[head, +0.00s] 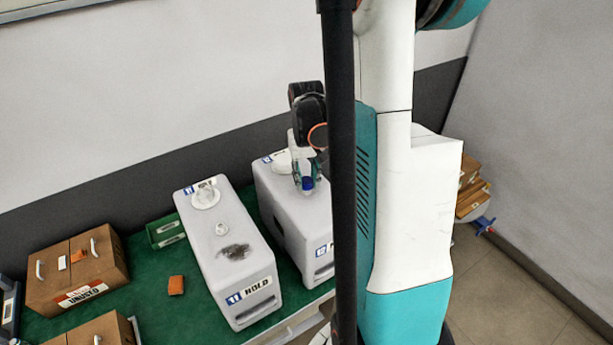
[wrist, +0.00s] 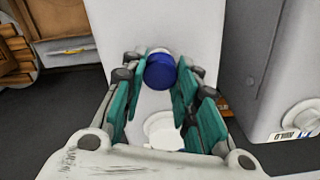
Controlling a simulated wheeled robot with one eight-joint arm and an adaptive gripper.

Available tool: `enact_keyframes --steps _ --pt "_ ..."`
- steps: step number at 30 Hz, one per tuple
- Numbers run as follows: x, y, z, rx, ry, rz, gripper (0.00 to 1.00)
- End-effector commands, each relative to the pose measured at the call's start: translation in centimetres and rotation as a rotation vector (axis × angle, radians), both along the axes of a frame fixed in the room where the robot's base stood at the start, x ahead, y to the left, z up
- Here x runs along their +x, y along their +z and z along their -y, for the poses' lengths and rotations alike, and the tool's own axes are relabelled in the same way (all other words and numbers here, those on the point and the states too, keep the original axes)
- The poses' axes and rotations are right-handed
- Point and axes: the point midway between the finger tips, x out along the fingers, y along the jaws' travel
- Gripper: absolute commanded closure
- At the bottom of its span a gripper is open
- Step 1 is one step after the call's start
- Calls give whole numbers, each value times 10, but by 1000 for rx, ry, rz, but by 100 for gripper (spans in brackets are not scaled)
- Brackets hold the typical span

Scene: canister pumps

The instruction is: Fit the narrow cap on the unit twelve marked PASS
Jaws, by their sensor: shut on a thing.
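My gripper (head: 306,172) is shut on a blue cap (head: 308,184) over the top of the right white unit (head: 270,195). The wrist view shows the blue cap (wrist: 160,72) between the teal fingertips, with a white rim at its far side. I cannot tell whether it touches the small neck below. A wider white port (wrist: 163,130) lies nearer the wrist camera on the same unit. This unit's front label (head: 322,250) is partly hidden by my arm, so its wording cannot be read.
A second white unit (head: 235,262), labelled 11 HOLD, stands to the left with a dark stain on top. Brown cases (head: 75,268), one marked UNUSED, a green tray (head: 165,230) and an orange block (head: 176,285) are farther left on the green surface.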

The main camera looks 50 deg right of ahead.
Motion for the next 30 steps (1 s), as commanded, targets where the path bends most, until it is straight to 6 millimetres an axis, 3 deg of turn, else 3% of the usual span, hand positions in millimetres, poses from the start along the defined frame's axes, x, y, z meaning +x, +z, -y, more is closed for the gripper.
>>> enact_keyframes --steps 30 --pt "0 -12 0 0 0 0 80"
